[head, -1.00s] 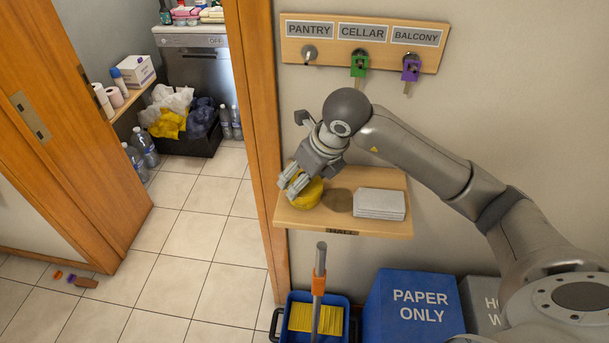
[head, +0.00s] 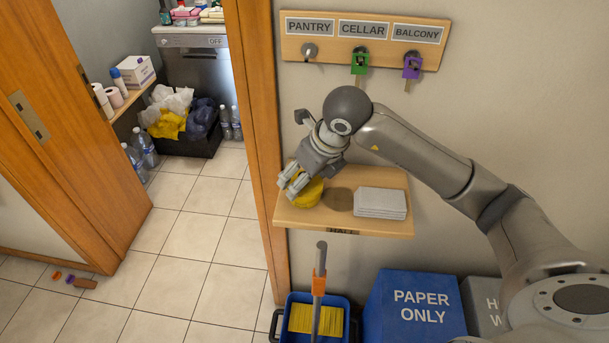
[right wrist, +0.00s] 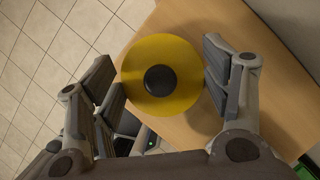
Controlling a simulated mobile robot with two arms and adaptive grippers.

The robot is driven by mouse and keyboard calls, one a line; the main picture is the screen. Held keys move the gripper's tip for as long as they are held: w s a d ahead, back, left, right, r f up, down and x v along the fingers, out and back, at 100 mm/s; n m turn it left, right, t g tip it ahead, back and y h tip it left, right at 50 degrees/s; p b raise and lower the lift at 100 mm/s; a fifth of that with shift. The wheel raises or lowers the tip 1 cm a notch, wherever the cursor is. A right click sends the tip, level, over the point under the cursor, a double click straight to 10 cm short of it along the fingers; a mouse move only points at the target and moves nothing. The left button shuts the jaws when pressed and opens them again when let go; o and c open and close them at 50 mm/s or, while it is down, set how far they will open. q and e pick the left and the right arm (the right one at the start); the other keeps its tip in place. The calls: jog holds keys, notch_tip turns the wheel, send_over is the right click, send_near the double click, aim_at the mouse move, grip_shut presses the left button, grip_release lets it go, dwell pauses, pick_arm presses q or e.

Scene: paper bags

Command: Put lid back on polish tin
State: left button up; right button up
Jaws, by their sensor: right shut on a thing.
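A round yellow lid (right wrist: 140,72) with a dark round centre lies between the fingers of my right gripper (right wrist: 165,85) in the right wrist view. The right gripper is shut on its sides. In the head view the yellow lid (head: 309,194) is at the left end of the small wooden wall shelf, with my right gripper (head: 293,186) over it from above. I cannot tell how much of a tin is under the lid, because the lid and fingers hide it. My left gripper is not in view.
The wooden shelf (head: 290,217) also holds a grey stack (head: 380,203) to the right of the lid. The wooden door frame (head: 257,130) is close on the left. A key board (head: 300,52) hangs above. A blue bin (head: 415,310) and blue bucket (head: 345,325) stand below.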

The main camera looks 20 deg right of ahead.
dwell(0.4)
jog(key=o, duration=0.9)
jog(key=shift+o, duration=0.3)
jog(key=shift+r, duration=0.1)
jog(key=shift+r+p, duration=1.9)
jog(key=shift+r, duration=1.55)
grip_shut()
